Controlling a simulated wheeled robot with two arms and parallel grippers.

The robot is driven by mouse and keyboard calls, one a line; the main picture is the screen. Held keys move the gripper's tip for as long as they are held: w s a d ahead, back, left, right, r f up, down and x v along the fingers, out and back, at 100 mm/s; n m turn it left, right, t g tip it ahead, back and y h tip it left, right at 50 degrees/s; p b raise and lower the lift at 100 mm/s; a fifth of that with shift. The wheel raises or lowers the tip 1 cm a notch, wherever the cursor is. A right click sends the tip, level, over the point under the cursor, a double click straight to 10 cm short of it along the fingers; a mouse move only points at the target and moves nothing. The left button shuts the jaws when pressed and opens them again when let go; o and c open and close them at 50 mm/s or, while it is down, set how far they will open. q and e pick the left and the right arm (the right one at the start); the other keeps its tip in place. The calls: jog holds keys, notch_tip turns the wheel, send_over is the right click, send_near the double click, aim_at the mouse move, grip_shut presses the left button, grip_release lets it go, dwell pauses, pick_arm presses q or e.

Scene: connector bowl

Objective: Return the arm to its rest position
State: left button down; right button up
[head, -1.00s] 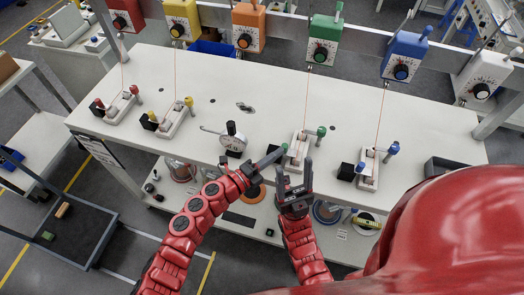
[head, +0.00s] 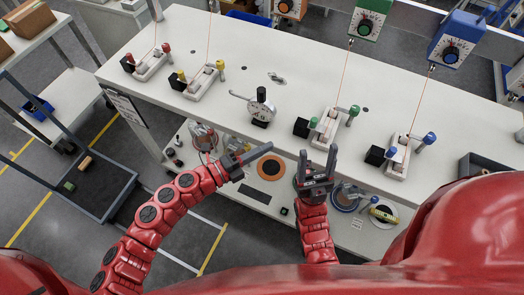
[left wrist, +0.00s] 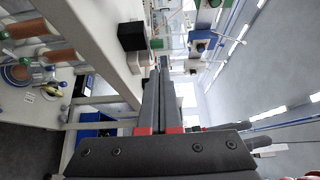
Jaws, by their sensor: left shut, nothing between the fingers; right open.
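My left gripper (head: 252,157) is in front of the white table's near edge in the head view. Its fingers lie together and hold nothing. In the left wrist view the shut fingers (left wrist: 165,95) reach forward from the dark gripper body. My right gripper (head: 318,167) is open and empty, with its fingers pointing up, in front of the table edge. Both arms are red with dark joints. Neither gripper touches the fixtures on the table.
The white table (head: 215,120) carries fixtures with red, yellow, green (head: 330,125) and blue (head: 409,153) knobs, and a dial gauge (head: 261,106). A lower shelf (head: 235,180) holds spools. A dark tray cart (head: 97,180) stands at left.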

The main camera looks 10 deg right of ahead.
pick_arm(q)
jog(key=shift+a, duration=0.25)
jog(key=shift+s, duration=0.1)
dwell(0.3)
